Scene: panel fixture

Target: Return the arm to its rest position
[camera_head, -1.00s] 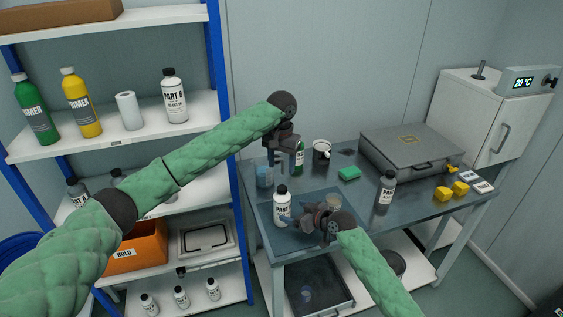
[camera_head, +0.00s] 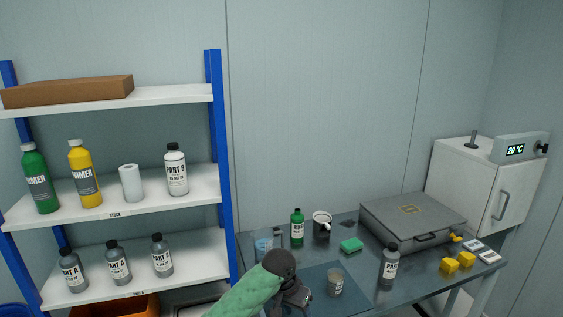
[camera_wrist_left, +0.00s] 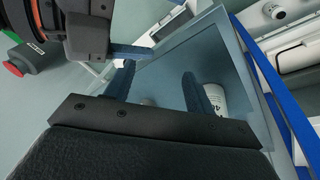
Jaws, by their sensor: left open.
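My left arm comes in at the bottom of the head view, with its gripper (camera_head: 297,296) low over the front left of the worktable. In the left wrist view this gripper (camera_wrist_left: 158,72) is open, its blue fingers apart with nothing held. A white labelled bottle (camera_wrist_left: 215,99) shows beyond the right finger, partly hidden by it; I cannot tell the gap between them. Another dark gripper (camera_wrist_left: 128,50) with a blue finger, seemingly my right, is at the upper left of the wrist view. Its jaw state is unclear, and the right arm is outside the head view.
The worktable (camera_head: 400,288) holds a small cup (camera_head: 336,282), grey bottle (camera_head: 388,268), green bottle (camera_head: 297,228), mug (camera_head: 321,227), green sponge (camera_head: 351,245), yellow blocks (camera_head: 458,262) and grey case (camera_head: 412,222). A blue-posted shelf (camera_head: 218,150) stands left. The wall space above the table is clear.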

